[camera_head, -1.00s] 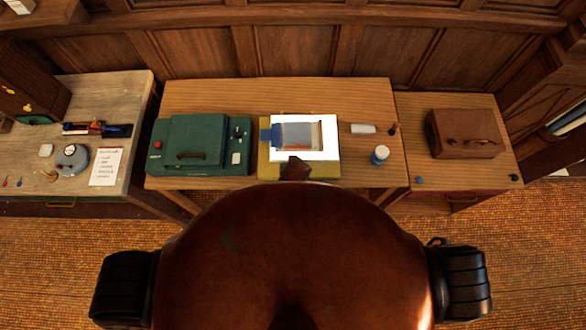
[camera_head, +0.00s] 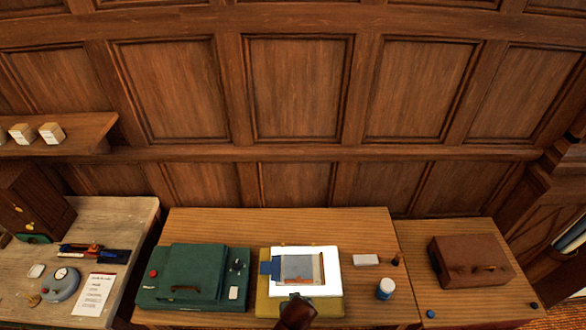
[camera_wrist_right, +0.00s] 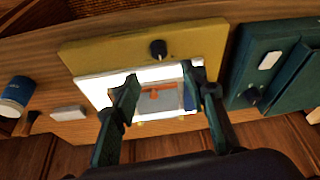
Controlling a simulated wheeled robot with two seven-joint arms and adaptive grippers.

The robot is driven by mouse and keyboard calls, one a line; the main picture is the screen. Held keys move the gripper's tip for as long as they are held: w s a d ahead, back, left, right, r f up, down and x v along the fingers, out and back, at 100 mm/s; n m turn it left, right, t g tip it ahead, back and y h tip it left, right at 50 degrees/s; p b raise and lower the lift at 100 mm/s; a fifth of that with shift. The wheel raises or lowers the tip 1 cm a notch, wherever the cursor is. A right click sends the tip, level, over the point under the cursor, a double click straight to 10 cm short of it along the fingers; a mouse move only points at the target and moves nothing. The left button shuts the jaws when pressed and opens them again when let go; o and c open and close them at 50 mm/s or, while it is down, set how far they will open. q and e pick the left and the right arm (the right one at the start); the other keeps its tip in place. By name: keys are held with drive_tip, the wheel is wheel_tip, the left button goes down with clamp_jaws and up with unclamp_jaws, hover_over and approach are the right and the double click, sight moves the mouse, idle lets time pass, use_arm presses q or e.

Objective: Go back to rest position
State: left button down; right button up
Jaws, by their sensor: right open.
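My right gripper (camera_wrist_right: 161,78) shows in the right wrist view. Its two dark fingers are apart, with nothing visible held between them. Behind the fingertips are the yellow-green board (camera_wrist_right: 105,52) and a white sheet (camera_wrist_right: 90,87) with a translucent panel on it; the fingers hide parts of these. In the head view the same board (camera_head: 264,309) lies on the middle desk, with the white sheet (camera_head: 332,272) and the panel (camera_head: 300,267) with its blue end. I cannot tell the exact gap between fingers and board. My left gripper is in neither view.
A green case (camera_head: 190,259) stands left of the board. A white block (camera_head: 366,260) and a blue-and-white jar (camera_head: 385,289) stand right of it. A brown case (camera_head: 470,262) sits on the right desk. The left desk (camera_head: 122,225) holds a round gauge (camera_head: 62,284) and a paper (camera_head: 94,294).

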drive_tip(key=s+d+h, duration=0.1)
drive_tip(key=s+d, duration=0.4)
drive_tip(key=d, duration=0.7)
drive_tip(key=s+d+r+m, duration=0.1)
drive_tip(key=s+d, duration=0.4)
drive_tip(key=d, duration=0.6)
drive_tip(key=s+d+h, duration=0.1)
drive_tip(key=s+d, duration=0.5)
drive_tip(key=d, duration=0.6)
wheel_tip(320, 180, down, 39)
drive_tip(key=s+a+g+y+b, duration=0.1)
drive_tip(key=s+a+g+b, duration=0.1)
drive_tip(key=b, duration=0.7)
drive_tip(key=s+f+b, duration=0.4)
drive_tip(key=s+f, duration=0.5)
drive_tip(key=f, duration=0.3)
drive_tip(key=s+f+g+b, duration=0.1)
drive_tip(key=s+f+b, duration=0.2)
drive_tip(key=s+f, duration=0.7)
wheel_tip(320, 180, down, 2)
drive_tip(key=shift+d+f+n+b, duration=0.2)
drive_tip(key=shift+n+b, duration=0.15)
drive_tip(key=shift+n, duration=0.05)
